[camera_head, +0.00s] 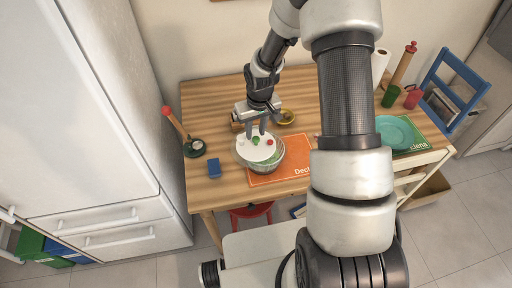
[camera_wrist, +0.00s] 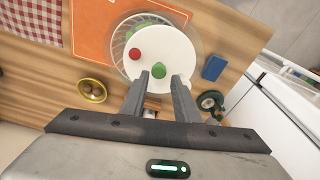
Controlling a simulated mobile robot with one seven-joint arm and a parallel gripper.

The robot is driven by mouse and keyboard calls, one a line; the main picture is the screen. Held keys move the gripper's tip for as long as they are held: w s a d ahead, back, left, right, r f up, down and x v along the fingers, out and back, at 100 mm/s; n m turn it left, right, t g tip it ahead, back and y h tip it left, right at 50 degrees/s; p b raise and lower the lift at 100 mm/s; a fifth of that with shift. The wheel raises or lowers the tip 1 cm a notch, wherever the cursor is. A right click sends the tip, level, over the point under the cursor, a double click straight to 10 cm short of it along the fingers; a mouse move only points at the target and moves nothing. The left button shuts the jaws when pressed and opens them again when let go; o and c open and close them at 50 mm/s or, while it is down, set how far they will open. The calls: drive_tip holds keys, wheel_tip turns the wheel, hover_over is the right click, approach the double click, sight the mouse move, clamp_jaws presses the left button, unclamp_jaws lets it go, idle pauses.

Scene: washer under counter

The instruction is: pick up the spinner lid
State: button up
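The spinner lid (camera_head: 249,149) is a white disc with a green knob and a red button, seated on a clear salad spinner bowl (camera_head: 274,164) on the wooden table. It also shows in the wrist view (camera_wrist: 176,44), where the green knob (camera_wrist: 158,70) lies between my fingertips. My gripper (camera_head: 257,134) points down over the lid from behind. In the wrist view my gripper (camera_wrist: 161,78) has its two fingers apart, one on each side of the knob. I cannot tell whether the fingertips touch the lid.
An orange placemat (camera_head: 289,166) lies under and right of the bowl. A blue sponge-like block (camera_head: 214,168) is left of it, and a green and black round item (camera_head: 194,148) is farther left. A yellow bowl (camera_head: 286,117) is behind. A teal plate (camera_head: 392,133) is at the right.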

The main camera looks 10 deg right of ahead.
sight(256, 138)
wheel_tip(256, 138, down, 5)
drive_tip(key=shift+w+d+r+b, duration=0.1)
drive_tip(key=shift+w+r+b, duration=0.05)
drive_tip(key=shift+b, duration=1)
drive_tip(key=shift+r, duration=0.1)
